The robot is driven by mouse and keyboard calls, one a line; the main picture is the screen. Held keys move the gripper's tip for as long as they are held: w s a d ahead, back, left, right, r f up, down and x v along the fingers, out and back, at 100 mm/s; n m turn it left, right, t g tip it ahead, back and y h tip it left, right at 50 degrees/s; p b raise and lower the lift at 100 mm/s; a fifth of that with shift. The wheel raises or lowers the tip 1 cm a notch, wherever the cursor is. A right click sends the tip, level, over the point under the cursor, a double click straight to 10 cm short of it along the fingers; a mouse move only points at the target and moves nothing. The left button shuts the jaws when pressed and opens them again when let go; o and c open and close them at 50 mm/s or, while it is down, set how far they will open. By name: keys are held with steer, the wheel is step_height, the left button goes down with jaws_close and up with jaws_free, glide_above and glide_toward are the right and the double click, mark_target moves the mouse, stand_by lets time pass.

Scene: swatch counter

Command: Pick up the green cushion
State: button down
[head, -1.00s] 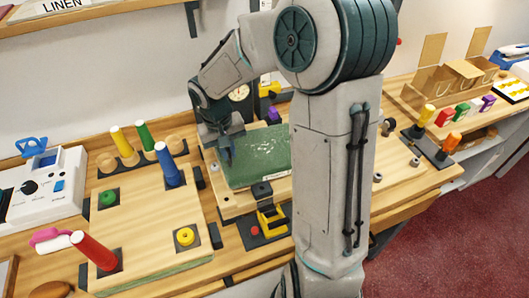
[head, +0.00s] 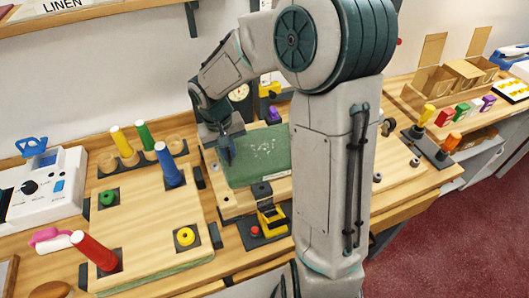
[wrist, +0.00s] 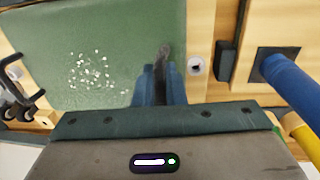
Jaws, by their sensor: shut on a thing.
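The green cushion (head: 262,158) is a flat, thick green slab with a patch of white specks, over a pale wooden board in the middle of the counter. It fills much of the upper left of the wrist view (wrist: 120,30). My gripper (head: 227,153) is at the cushion's left side in the head view. In the wrist view its blue fingers (wrist: 163,82) are close together over the cushion near its edge, with a narrow dark piece between them. They are shut on the cushion there. My arm hides the cushion's right end in the head view.
A pegboard with a red peg (head: 92,250), a blue peg (head: 167,165) and rings stands left of the cushion. A yellow-framed device (head: 271,219) is close in front. A dial gauge (head: 239,93) stands behind. A white machine (head: 42,185) is at far left.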

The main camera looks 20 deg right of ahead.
steer(key=shift+r, duration=0.1)
step_height(320, 180, up, 27)
steer(key=s+d+f+h+b, duration=0.1)
steer(key=s+d+f+b, duration=0.15)
steer(key=d+f, duration=0.5)
steer(key=s+d+f+h+b, duration=0.15)
steer(key=d+f+b, duration=0.25)
steer(key=f, duration=0.6)
steer(key=shift+y, duration=0.45)
steer(key=w+a+f, duration=0.1)
steer(key=a+f, duration=0.1)
steer(key=a, duration=0.1)
steer(key=w+a+f, duration=0.2)
steer(key=a, duration=0.2)
steer(key=w+a+f+p, duration=0.1)
steer(key=a+f, duration=0.2)
steer(key=shift+w+a+f, duration=0.1)
steer(key=shift+w+a, duration=0.05)
steer(key=shift+w, duration=0.1)
steer(key=shift+a+f, duration=0.15)
steer(key=shift+f, duration=0.1)
steer(key=x, duration=0.1)
steer(key=a+x, duration=0.1)
steer(key=x, duration=0.1)
steer(key=shift+d+f, duration=0.2)
steer(key=shift+f, duration=0.2)
steer(key=c, duration=1.5)
jaws_free()
